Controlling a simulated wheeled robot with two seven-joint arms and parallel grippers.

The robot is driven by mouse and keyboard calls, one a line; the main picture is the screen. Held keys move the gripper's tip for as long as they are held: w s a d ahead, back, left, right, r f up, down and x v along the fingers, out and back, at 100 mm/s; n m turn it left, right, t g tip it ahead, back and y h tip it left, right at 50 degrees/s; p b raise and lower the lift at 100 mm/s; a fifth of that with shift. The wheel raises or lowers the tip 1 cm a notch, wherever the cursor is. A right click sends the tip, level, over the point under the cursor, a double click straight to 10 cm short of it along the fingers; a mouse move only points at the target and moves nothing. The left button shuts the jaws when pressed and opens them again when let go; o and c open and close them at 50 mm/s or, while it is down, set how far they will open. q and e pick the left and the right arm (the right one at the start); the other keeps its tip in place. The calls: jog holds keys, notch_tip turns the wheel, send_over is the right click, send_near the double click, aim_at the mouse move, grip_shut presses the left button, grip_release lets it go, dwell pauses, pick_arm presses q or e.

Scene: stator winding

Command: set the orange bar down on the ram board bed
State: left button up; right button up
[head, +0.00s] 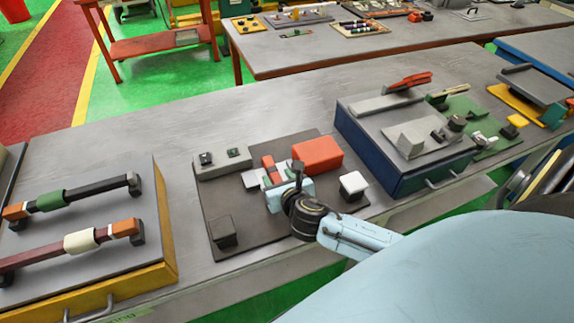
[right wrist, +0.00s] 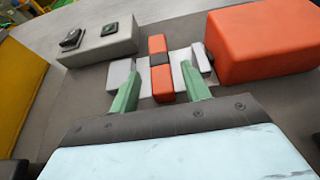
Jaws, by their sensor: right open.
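The orange bar (right wrist: 162,84) has a dark band across its middle and lies among pale grey and white blocks that look like the bed (right wrist: 177,62) of the ram board. In the head view the bar (head: 268,168) shows just left of a big orange block. The dark ram board (head: 225,195) lies flat on the table. My right gripper (right wrist: 160,69) is open, with one green finger on each side of the bar and gaps between. In the head view the right gripper (head: 270,183) is low over the board and partly hides the bed. My left gripper is not in view.
The big orange block (head: 317,154) stands close right of the bed. A white-topped block (head: 353,186) and a dark block (head: 222,232) stand near the board's front. A blue case (head: 375,160) is to the right.

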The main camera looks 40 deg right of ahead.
jog(key=p+v, duration=0.1)
jog(key=v, duration=0.9)
jog(key=shift+s+r, duration=0.1)
jog(key=shift+s, duration=0.05)
